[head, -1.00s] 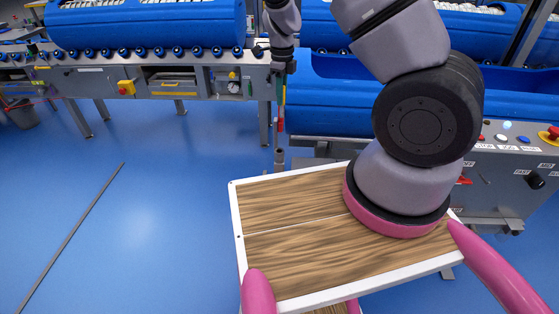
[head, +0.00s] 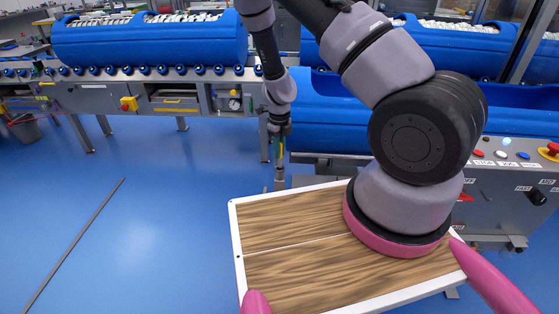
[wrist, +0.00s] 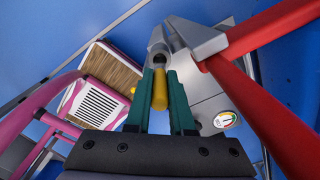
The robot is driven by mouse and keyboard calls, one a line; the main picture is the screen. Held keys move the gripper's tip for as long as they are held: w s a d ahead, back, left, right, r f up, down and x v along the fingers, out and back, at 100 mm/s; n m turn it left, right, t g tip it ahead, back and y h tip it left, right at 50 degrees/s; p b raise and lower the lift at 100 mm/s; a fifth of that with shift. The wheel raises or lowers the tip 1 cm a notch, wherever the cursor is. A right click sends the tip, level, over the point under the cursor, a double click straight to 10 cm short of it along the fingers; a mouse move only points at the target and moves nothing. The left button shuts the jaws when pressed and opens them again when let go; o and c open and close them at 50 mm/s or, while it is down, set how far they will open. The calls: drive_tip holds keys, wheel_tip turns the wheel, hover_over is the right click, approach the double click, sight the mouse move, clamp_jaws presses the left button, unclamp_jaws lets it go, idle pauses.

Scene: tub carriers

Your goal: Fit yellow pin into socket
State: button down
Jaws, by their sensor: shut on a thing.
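The yellow pin (wrist: 160,92) is held between the green fingers of my gripper (wrist: 161,88) in the wrist view. Its far end points at a grey round socket (wrist: 156,42) just beyond it, fixed to a grey metal joint. I cannot tell whether the pin's tip is inside the socket mouth or just short of it. In the head view my gripper (head: 279,135) hangs down close above a grey upright fitting (head: 279,173). The pin is too small to make out clearly there.
Red bars (wrist: 255,85) meet the grey joint and pass close on the right of my gripper. A blue tub (head: 330,115) and a grey control panel (head: 508,190) stand behind and to the right.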

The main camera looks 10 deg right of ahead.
sight(280, 168)
drive_tip(key=shift+f, duration=2.1)
drive_tip(key=shift+f, duration=0.1)
drive_tip(key=c, duration=0.8)
unclamp_jaws()
